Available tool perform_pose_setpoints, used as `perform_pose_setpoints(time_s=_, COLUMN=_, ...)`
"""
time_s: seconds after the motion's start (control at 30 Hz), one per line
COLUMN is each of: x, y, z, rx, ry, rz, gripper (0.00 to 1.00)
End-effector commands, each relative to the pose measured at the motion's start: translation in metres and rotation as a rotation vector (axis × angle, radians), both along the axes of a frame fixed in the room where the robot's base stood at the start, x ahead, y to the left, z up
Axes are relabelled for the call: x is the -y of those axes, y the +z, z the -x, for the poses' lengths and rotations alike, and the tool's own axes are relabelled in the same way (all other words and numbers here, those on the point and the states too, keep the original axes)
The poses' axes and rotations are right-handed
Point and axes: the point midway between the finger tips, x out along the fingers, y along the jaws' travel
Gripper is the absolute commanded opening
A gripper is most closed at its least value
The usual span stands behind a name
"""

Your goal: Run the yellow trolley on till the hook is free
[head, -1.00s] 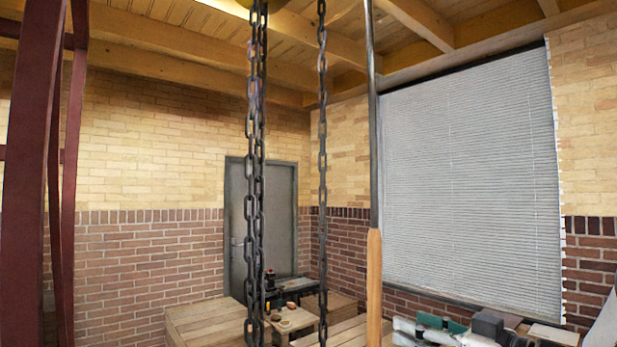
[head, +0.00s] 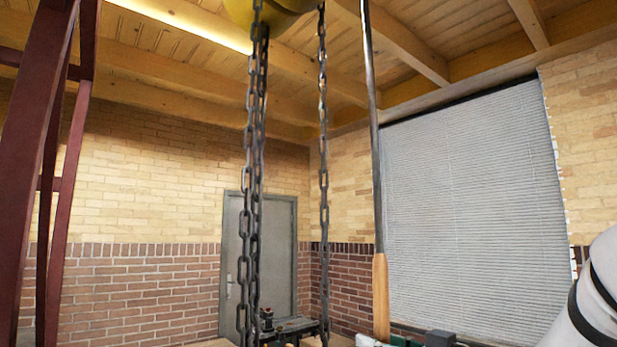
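The yellow trolley or hoist body (head: 268,12) shows only as a rounded yellow underside at the top edge of the head view. Dark steel chains hang from it: a doubled chain (head: 251,180) on the left and a single chain (head: 324,180) on the right. Both run down toward the bottom of the view. The hook is not visible. A metal rod with a wooden handle (head: 381,290) hangs right of the chains; its upper end is out of view. A white and black part of my arm (head: 595,300) shows at lower right. My gripper is out of view.
A dark red steel frame (head: 45,150) stands at the left. A grey door (head: 232,260) and brick walls are behind, with a blind-covered window (head: 470,190) at right. A bench with small items (head: 290,328) is low in the middle. Wooden beams cross the ceiling.

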Motion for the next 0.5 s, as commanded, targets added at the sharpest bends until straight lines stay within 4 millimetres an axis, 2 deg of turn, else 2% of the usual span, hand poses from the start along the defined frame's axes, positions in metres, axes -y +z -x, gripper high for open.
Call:
perform_pose_setpoints(time_s=0.17, x=0.0001, y=0.0005, z=0.0003, rx=0.0, ry=0.0, rz=0.0, gripper=0.53)
perform_pose_setpoints(time_s=0.4, x=0.0002, y=0.0002, z=0.0002, rx=0.0, ry=0.0, rz=0.0, gripper=0.0)
perform_pose_setpoints(time_s=0.5, x=0.0002, y=0.0002, z=0.0002, rx=0.0, ry=0.0, rz=0.0, gripper=0.0)
